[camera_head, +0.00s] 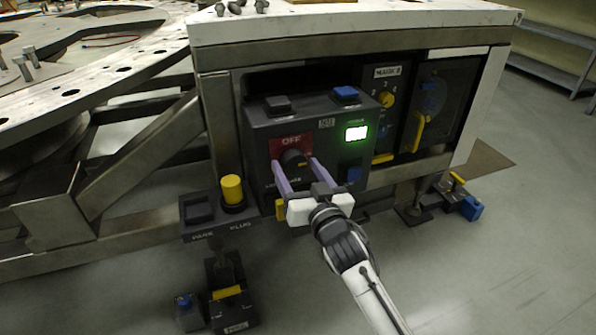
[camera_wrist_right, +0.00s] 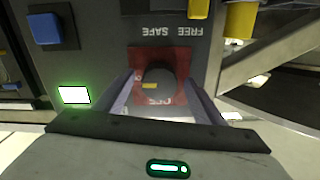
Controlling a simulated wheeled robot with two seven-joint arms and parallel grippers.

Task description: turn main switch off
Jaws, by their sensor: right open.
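The main switch is a dark round knob (camera_head: 293,158) on a red plate (camera_head: 281,143) marked OFF, on the front of a dark control box (camera_head: 330,125). A small yellow mark shows on the knob. In the right wrist view the knob (camera_wrist_right: 160,76) sits in the middle of the red plate (camera_wrist_right: 178,57), with upside-down SAFE and FREE lettering beyond it. My right gripper (camera_head: 294,168) is open, with its two purple fingers on either side of the knob. In the right wrist view its fingers (camera_wrist_right: 160,92) flank the knob, with gaps visible. Contact is not evident. My left gripper is not in view.
A green lit display (camera_head: 356,132) and blue buttons (camera_head: 346,93) are on the same box. A yellow plug (camera_head: 232,188) stands on a dark holder at lower left. A yellow-handled panel (camera_head: 420,130) is at right. Open floor lies at lower right.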

